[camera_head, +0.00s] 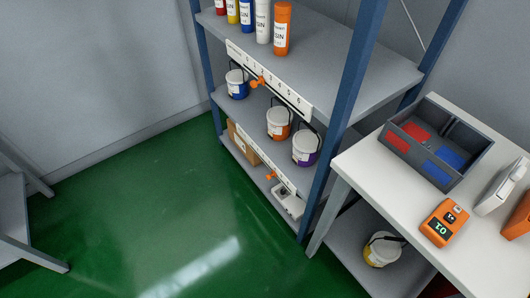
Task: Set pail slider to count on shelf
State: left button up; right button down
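A blue pail (237,84), an orange pail (278,124) and a purple pail (305,148) stand upright in a row on the middle shelf of the rack. A white number strip (292,95) runs along the top shelf's front edge, above the pails. An orange slider (258,82) sits on it towards the left, among the low numbers; its exact number is unclear. A second orange slider (271,175) is on a lower strip (284,182). Labels telling which slider is for pails are too small to read. Neither gripper is in view.
Several bottles, one orange (283,29), stand on the top shelf. A carton (243,143) is low in the rack. A white table (367,157) at right holds a grey bin (462,181) and an orange device (443,222); a yellow pail (382,250) is beneath. Green floor (150,210) is clear.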

aim_at(268, 177)
jog(key=i+j+z, duration=0.15)
jog(key=j, duration=0.15)
jog(key=i+j+z, duration=0.15)
jog(key=j, duration=0.2)
jog(key=i+j+z, duration=0.15)
jog(key=j, duration=0.2)
jog(key=i+j+z, duration=0.15)
jog(key=j, duration=0.25)
jog(key=j+z, duration=0.15)
jog(key=j, duration=0.2)
jog(key=i, duration=0.05)
